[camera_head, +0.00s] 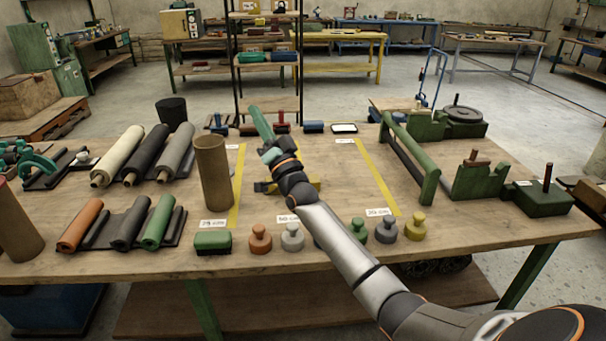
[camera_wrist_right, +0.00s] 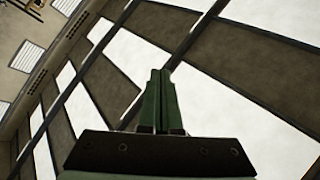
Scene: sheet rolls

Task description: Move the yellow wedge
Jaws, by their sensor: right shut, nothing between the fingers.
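A low yellow piece, apparently the yellow wedge (camera_head: 315,183), lies on the wooden table between two yellow tape lines. My right forearm and wrist cross in front of it and hide its middle, so its full shape cannot be told. My right gripper (camera_head: 255,109) has green fingers and points up and away above the table, beyond the wedge. It is shut and empty, with the fingers together. The right wrist view shows the shut fingertips (camera_wrist_right: 160,72) against ceiling panels and beams. My left gripper is not in view.
A brown cardboard tube (camera_head: 213,172) stands left of my wrist. Several knobbed weights and a green block (camera_head: 213,242) line the front edge. Sheet rolls (camera_head: 118,155) lie on the left. A green rail (camera_head: 410,160) stands on the right. Bare table shows between the right tape line and my arm.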

